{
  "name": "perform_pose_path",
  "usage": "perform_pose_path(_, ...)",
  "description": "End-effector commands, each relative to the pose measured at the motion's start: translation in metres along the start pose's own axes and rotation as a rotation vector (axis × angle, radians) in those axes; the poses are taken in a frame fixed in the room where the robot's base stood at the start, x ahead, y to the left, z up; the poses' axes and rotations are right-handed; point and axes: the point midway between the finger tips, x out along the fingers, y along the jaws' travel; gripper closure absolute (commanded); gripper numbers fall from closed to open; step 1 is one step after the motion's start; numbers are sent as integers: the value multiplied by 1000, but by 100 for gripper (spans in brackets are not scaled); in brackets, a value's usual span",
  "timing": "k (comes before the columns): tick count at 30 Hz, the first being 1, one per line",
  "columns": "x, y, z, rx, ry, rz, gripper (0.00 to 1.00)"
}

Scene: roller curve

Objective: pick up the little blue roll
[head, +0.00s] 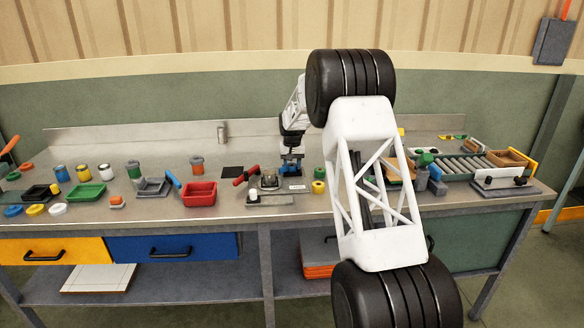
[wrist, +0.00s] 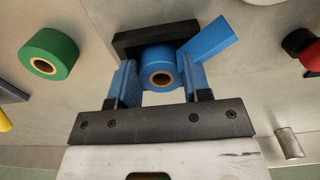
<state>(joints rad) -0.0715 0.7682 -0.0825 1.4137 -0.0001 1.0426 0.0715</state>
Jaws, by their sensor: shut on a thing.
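In the wrist view the little blue roll (wrist: 159,80) has a tan core, its round end facing the camera. My gripper (wrist: 160,82) has its two blue finger pads on either side of the roll and is shut on it. A black bar (wrist: 152,39) and a slanted blue block (wrist: 208,40) lie just beyond the roll; whether they touch it I cannot tell. In the head view my gripper (head: 291,166) is low over the middle of the bench, and the roll cannot be told apart from the blue fingers there.
A green roll (wrist: 50,54) stands left of my gripper in the wrist view, and a metal cylinder (wrist: 289,143) is at the lower right. In the head view a red bin (head: 200,195) and a red-handled tool (head: 246,176) are to the left, a yellow roll (head: 318,187) to the right.

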Motion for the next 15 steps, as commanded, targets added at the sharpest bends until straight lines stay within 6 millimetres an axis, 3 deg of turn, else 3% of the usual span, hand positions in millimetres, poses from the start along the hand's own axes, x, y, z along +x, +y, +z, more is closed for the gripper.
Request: perform_pose_path(15,-35,0,5,0,0,0,79)
